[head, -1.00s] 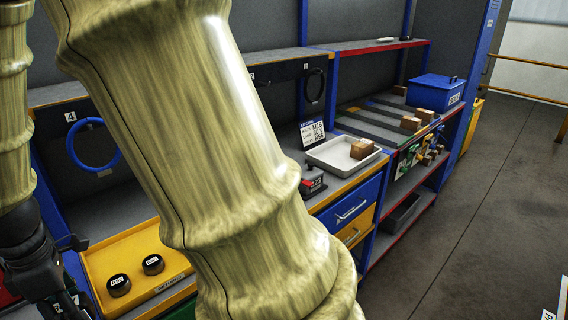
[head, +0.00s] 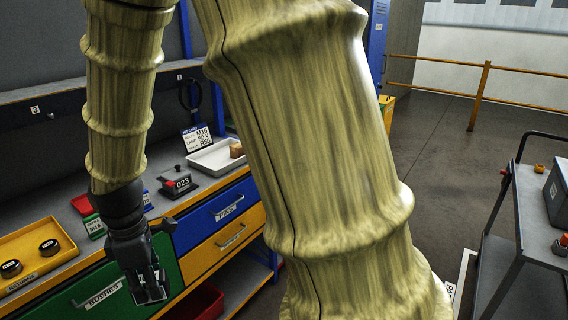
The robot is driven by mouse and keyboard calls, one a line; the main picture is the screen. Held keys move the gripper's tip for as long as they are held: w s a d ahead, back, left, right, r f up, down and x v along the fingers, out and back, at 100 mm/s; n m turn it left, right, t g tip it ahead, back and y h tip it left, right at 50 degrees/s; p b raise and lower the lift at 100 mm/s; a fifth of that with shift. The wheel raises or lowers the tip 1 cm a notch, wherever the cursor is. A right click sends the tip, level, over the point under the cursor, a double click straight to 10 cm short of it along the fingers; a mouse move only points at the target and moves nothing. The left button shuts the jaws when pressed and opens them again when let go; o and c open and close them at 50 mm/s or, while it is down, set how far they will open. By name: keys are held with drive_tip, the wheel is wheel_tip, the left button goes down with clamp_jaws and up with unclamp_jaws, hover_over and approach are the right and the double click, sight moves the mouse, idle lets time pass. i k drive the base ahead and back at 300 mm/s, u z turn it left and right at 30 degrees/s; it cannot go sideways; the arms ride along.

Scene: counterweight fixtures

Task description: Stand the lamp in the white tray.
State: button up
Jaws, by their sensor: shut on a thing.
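The white tray (head: 207,160) sits on the bench top, left of the middle in the head view. I cannot make out whether that thing is the lamp. I cannot pick out a lamp elsewhere for certain.
A yellow tray (head: 30,252) with two black discs is at left. A grey cart (head: 535,215) stands at right. Open floor lies behind my arm, which covers the middle.

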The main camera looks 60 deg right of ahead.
sight(226, 151)
drive_tip(key=z, duration=1.65)
drive_tip(key=i, duration=0.85)
drive_tip(key=z, duration=0.75)
drive_tip(key=i, duration=1.45)
drive_tip(key=u, duration=0.85)
drive_tip(key=i, duration=0.85)
drive_tip(key=u, duration=0.75)
